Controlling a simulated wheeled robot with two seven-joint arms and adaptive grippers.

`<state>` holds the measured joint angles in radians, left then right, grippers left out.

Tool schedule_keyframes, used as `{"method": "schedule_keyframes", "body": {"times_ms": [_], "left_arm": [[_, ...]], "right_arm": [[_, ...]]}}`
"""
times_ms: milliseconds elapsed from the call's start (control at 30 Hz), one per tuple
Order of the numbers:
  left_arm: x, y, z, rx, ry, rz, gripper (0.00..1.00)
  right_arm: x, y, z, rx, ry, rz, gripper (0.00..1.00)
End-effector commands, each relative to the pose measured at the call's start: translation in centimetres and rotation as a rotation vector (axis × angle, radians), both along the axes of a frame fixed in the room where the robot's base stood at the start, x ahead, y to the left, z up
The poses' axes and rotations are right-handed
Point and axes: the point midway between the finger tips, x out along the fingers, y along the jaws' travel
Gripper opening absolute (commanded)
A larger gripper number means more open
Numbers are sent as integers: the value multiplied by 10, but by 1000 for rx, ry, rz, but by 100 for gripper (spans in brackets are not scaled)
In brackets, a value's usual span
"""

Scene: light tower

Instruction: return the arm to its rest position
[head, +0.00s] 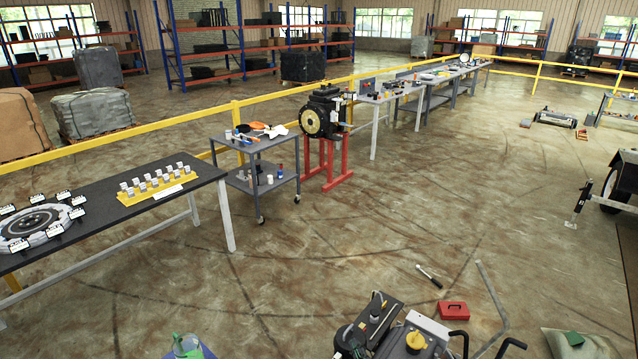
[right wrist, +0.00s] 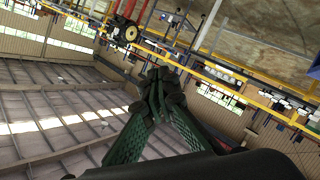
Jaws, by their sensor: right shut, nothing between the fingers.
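My right gripper (right wrist: 160,88) shows in the right wrist view. Its two dark, green-padded fingers meet at the tips, with nothing between them. The gripper is in the air, clear of any object, and the room behind it appears strongly tilted. I cannot make out either gripper for sure in the head view. My left gripper is in neither view.
A wheeled machine with black handles (head: 415,335) stands at the bottom, near a red box (head: 453,311). A dark workbench (head: 100,212), grey cart (head: 255,180) and engine on a red stand (head: 322,120) line the yellow railing. The middle floor is largely clear.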

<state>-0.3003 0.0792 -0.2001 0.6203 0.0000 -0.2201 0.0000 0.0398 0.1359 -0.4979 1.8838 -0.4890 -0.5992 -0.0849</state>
Motion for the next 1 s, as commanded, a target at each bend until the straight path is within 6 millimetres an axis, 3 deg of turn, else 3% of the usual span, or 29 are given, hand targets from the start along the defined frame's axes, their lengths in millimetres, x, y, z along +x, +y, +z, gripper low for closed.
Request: {"method": "schedule_keyframes", "body": {"times_ms": [33, 200, 400, 600, 1000], "left_arm": [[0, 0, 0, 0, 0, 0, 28], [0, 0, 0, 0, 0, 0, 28], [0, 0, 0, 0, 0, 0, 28], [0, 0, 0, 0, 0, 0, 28], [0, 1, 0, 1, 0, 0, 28]], "right_arm": [[-16, -30, -18, 36, 74, -66, 0], [-84, -116, -76, 148, 331, -275, 0], [-188, -187, -124, 254, 609, -474, 0], [-263, -217, -142, 307, 782, -584, 0], [-368, -244, -147, 361, 1002, -711, 0]]}}
